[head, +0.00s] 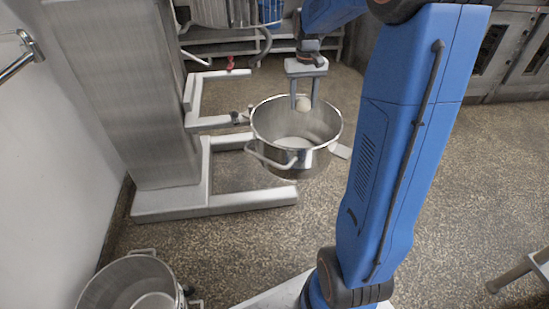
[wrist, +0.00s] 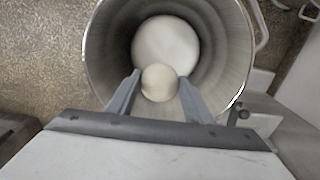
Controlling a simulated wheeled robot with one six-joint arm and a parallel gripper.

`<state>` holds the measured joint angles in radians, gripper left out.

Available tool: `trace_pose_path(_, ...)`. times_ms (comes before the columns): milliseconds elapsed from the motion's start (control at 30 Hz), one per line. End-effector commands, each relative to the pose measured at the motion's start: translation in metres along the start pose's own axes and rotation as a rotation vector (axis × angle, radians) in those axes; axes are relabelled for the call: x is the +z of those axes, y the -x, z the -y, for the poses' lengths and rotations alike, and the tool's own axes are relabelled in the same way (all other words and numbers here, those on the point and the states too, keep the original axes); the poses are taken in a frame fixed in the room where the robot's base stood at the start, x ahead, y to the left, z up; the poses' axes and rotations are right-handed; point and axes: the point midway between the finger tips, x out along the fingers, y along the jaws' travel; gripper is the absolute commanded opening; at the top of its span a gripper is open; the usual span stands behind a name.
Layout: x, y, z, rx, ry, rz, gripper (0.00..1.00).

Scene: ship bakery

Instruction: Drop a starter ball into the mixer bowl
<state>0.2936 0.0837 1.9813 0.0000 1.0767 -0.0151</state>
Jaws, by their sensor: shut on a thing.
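My gripper (head: 304,105) points down over the mixer bowl and is shut on a pale starter ball (head: 304,104). In the wrist view the ball (wrist: 159,83) sits between the two fingers of my gripper (wrist: 158,90), with the bowl's inside behind it. The mixer bowl (head: 270,158) is shiny steel with side handles, held at the mixer's arm. Its rim (wrist: 90,60) surrounds the ball in the wrist view. The bowl floor shows as a pale disc with nothing else visible on it.
The mixer's grey column (head: 120,90) and flat foot (head: 215,203) stand left of the bowl. A second steel bowl (head: 95,285) is on the floor at the lower left. Steel ovens (head: 510,50) line the back right. Speckled floor (head: 450,170) at right is mostly clear.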

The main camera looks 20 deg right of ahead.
Motion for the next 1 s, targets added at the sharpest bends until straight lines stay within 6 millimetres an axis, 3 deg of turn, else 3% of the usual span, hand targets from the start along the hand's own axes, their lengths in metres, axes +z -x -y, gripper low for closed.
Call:
trace_pose_path(400, 0.0, -0.039, 0.0, 0.0, 0.0, 0.001, 0.22)
trace_pose_path(833, 0.0, -0.045, 0.0, 0.0, 0.0, 0.0, 0.22)
trace_pose_path(867, 0.0, -0.045, 0.0, 0.0, 0.0, 0.0, 0.54)
trace_pose_path(900, 0.0, -0.045, 0.0, 0.0, 0.0, 0.0, 0.63)
trace_pose_path(933, 0.0, -0.045, 0.0, 0.0, 0.0, 0.0, 0.68)
trace_pose_path(1000, 0.0, -0.045, 0.0, 0.0, 0.0, 0.0, 0.68)
